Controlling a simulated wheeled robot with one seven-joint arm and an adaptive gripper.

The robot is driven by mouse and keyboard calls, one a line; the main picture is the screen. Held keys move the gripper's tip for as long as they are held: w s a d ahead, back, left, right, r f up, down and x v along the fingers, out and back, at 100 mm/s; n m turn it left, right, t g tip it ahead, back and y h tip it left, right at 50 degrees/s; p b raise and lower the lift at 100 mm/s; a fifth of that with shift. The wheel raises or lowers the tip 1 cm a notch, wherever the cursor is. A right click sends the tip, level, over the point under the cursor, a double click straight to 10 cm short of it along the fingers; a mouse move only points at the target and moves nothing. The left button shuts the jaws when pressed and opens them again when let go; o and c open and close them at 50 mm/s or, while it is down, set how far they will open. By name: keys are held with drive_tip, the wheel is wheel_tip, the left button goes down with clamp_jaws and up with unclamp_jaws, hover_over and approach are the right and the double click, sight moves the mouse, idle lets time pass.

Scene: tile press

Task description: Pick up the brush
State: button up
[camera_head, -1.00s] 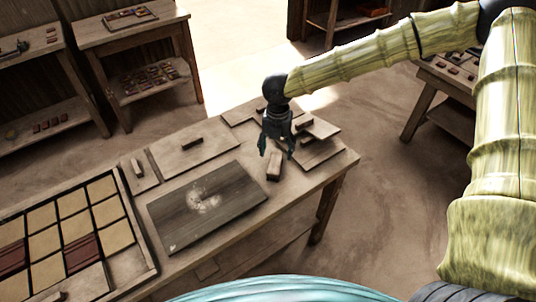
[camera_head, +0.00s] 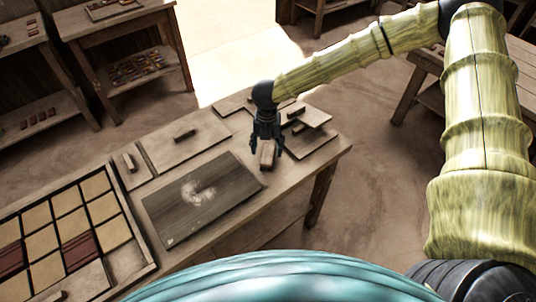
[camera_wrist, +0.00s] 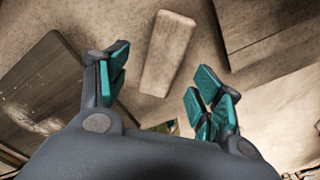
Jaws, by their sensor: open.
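What I take to be the brush (camera_head: 267,155) is a small, light-brown wooden block on the table, near the right end of the dark board. In the wrist view the brush (camera_wrist: 168,53) lies lengthwise between the two sides of my gripper, a little beyond the fingertips. No bristles can be made out. My gripper (camera_head: 266,150) points down over the brush with its fingers apart on either side. The teal fingers of my gripper (camera_wrist: 160,78) are open and hold nothing. I cannot tell whether they touch the brush.
A dark board (camera_head: 200,203) with a pale powdery patch lies left of the brush. Flat wooden boards with small handles (camera_head: 185,142) lie behind and right (camera_head: 309,146). A tray of tan and dark red tiles (camera_head: 112,178) fills the table's left end. Side tables stand around.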

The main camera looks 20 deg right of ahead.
sight(268, 151)
drive_tip(key=f, duration=0.1)
drive_tip(key=p, duration=0.1)
drive_tip(key=f, duration=0.1)
drive_tip(key=shift+w+d+f, duration=0.25)
drive_tip(key=shift+d+f, duration=0.05)
drive_tip(key=shift+f+p, duration=0.45)
drive_tip(key=shift+f, duration=0.5)
drive_tip(key=c, duration=1.3)
drive_tip(key=shift+o, duration=0.2)
drive_tip(key=shift+r, duration=0.1)
drive_tip(key=shift+r+b, duration=0.65)
drive_tip(key=shift+r, duration=0.05)
drive_tip(key=shift+w+r+b, duration=0.1)
drive_tip(key=shift+r+b, duration=0.4)
drive_tip(key=shift+r, duration=0.4)
drive_tip(key=s+a+b, duration=0.1)
drive_tip(key=s, duration=0.4)
drive_tip(key=s+a+r+b, duration=0.1)
drive_tip(key=s+b, duration=0.1)
drive_tip(key=s, duration=0.3)
drive_tip(key=s+a+b, duration=0.1)
drive_tip(key=s+b, duration=0.1)
drive_tip(key=s, duration=0.3)
drive_tip(key=shift+s+a+r, duration=0.3)
drive_tip(key=shift+s+a, duration=0.1)
